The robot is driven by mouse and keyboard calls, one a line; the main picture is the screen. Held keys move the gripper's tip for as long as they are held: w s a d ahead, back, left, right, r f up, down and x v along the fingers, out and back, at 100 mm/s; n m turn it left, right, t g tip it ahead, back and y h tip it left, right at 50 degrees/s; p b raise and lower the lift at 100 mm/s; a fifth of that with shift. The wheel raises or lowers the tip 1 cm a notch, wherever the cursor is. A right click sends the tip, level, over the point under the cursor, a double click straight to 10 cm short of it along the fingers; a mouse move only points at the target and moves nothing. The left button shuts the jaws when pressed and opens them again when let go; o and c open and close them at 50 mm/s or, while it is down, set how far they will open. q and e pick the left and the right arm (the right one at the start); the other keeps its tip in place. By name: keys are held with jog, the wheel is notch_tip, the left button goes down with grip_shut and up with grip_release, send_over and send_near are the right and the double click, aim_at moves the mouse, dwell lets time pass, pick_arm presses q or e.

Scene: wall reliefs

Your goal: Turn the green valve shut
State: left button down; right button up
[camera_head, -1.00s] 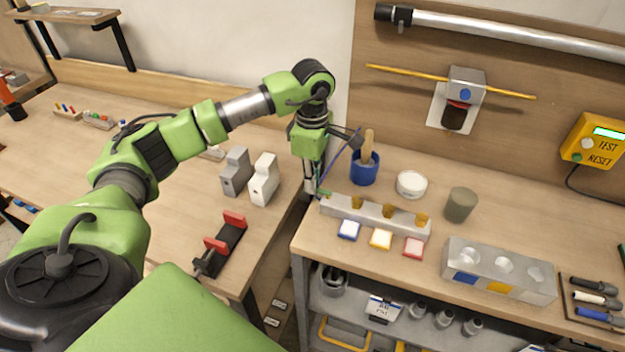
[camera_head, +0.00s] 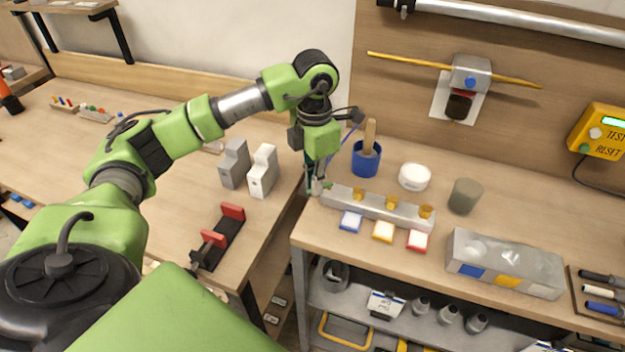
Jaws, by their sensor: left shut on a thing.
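A small bit of the green valve (camera_head: 327,185) shows at the block's left end. My left gripper (camera_head: 317,189) points down there and is shut on the green valve. Its fingers and wrist hide most of the valve, so I cannot tell the handle's angle. My right gripper is not in view.
Blue, yellow and red-edged pads (camera_head: 383,231) lie in front of the block. A blue pot (camera_head: 366,159) with a wooden handle stands close behind it. A white tub (camera_head: 414,177) and a grey-green cup (camera_head: 465,196) stand farther right. A gap separates the two benches.

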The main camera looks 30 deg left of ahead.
pick_arm(q)
jog(key=n, duration=0.1)
jog(key=d+n, duration=0.1)
jog(key=n, duration=0.2)
jog(key=shift+s+d+n+b, duration=0.2)
jog(key=shift+d+n+b, duration=0.1)
jog(key=shift+b, duration=0.1)
jog(key=shift+w+d+n, duration=0.1)
jog(key=shift+d+n, duration=0.2)
jog(key=shift+n, duration=0.55)
jog(key=shift+d+n, duration=0.25)
jog(key=shift+n, duration=0.6)
jog(key=c, duration=2.1)
grip_release()
jog(key=shift+c, duration=0.2)
jog(key=shift+r, duration=0.2)
notch_tip(320, 180, up, 12)
jog(key=shift+f, duration=0.15)
